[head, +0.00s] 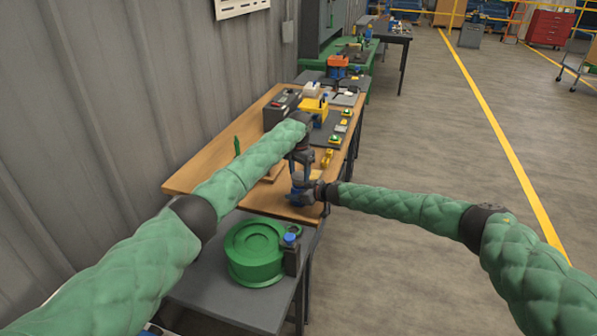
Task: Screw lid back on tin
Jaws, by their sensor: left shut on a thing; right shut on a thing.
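The tin (296,198) is a small blue object standing near the front right edge of the wooden bench top. My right gripper (312,190) reaches in from the right and is shut on the tin's side. My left gripper (300,172) points down from above, directly over the tin, and is shut on what appears to be the lid. The lid is mostly hidden by the gripper, so I cannot tell whether it touches the tin's rim or sits level.
A green round stand (254,252) and a dark block with a blue top (291,246) are on the grey table in front. Yellow and dark equipment (314,108) stands farther back on the wooden bench (190,182). Open floor lies to the right.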

